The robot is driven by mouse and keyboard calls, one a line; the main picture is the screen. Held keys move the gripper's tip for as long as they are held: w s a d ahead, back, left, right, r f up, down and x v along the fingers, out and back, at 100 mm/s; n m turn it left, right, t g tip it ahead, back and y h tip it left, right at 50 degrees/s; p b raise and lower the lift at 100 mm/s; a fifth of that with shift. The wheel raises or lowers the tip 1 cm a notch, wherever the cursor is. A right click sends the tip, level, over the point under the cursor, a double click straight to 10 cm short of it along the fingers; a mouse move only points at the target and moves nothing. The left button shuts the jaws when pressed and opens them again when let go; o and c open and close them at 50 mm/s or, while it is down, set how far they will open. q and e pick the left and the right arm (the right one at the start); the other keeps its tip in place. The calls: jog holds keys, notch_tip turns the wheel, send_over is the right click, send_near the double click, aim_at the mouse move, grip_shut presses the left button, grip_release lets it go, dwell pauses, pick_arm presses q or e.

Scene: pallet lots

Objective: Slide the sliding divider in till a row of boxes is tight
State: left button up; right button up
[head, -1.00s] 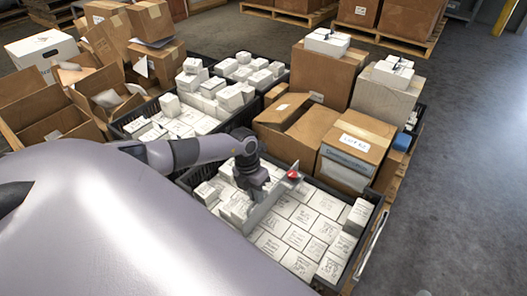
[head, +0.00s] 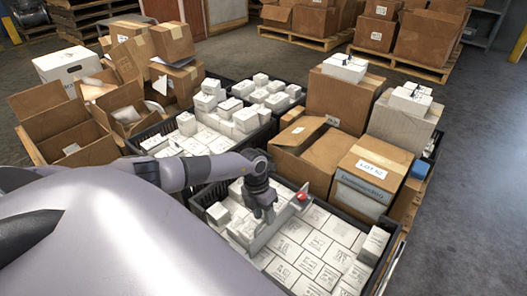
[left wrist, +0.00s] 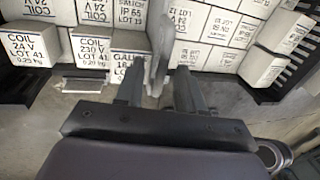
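A black crate (head: 389,258) of small white boxes stands in front of me in the head view. My left gripper (head: 267,215) is down at the divider. In the left wrist view the divider (left wrist: 160,45) shows edge-on between the spread fingers of my left gripper (left wrist: 158,84), with a visible gap on each side. My right gripper is in neither view.
A second black crate (head: 160,130) of white boxes stands behind. Cardboard boxes (head: 370,165) stand close behind the front crate, and open cartons (head: 65,130) at left. Bare floor (head: 475,180) lies at right.

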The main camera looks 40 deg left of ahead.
pick_arm(q)
notch_tip(320, 180, up, 7)
jog(key=a+p, duration=0.1)
jog(key=p, duration=0.2)
jog(key=shift+a, duration=0.2)
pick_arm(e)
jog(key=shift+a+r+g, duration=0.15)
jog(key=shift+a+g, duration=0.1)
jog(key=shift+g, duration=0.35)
